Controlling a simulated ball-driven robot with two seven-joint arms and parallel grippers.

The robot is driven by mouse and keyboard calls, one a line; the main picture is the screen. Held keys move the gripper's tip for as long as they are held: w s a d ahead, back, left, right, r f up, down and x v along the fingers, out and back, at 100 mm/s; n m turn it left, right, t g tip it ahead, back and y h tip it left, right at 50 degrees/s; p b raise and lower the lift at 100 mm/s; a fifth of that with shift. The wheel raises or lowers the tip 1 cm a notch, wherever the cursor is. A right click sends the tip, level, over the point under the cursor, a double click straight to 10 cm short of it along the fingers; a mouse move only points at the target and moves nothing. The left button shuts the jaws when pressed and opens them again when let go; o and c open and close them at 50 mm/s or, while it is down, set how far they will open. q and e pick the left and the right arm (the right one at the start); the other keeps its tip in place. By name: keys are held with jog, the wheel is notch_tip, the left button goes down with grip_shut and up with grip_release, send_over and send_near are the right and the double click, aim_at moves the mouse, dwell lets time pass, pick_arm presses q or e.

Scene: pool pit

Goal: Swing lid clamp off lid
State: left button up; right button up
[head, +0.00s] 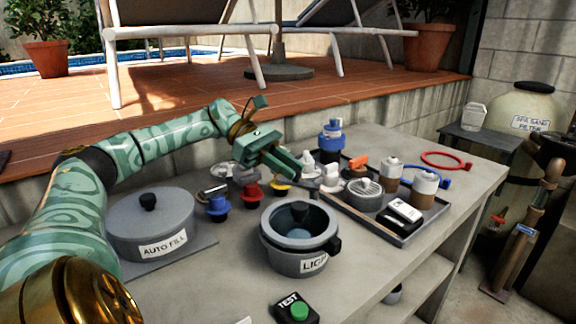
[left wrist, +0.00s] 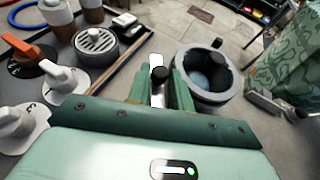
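The lid clamp cannot be told for certain. A lever with a black knob (left wrist: 160,75) stands between the fingers of my left gripper (left wrist: 159,88) in the left wrist view. In the head view this gripper (head: 318,174) is above the bench, behind the grey pot labelled LIGHT (head: 272,246). Its fingers are apart with the lever between them; whether they press on it is unclear. A grey lidded pot labelled AUTO FILL (head: 125,228) stands at left. My right gripper is not in view.
A tray (head: 393,238) at right holds a drain strainer (head: 364,193), jars and valve knobs. Red, blue and yellow knobs (head: 252,192) stand behind the LIGHT pot. A TEST box with a green button (head: 297,310) is at the front.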

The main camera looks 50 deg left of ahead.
pick_arm(q)
jog(key=o, duration=0.3)
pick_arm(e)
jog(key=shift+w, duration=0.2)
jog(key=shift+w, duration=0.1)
pick_arm(q)
jog(key=shift+a, duration=0.2)
jog(key=b+v, duration=0.2)
jog(key=v, duration=0.2)
jog(key=b+v, duration=0.2)
jog(key=v, duration=0.2)
jog(key=shift+a+f, duration=0.1)
jog(key=shift+a, duration=0.3)
jog(key=p+v, duration=0.2)
jog(key=v, duration=0.1)
jog(key=shift+s+d, duration=0.1)
jog(key=shift+s, duration=0.05)
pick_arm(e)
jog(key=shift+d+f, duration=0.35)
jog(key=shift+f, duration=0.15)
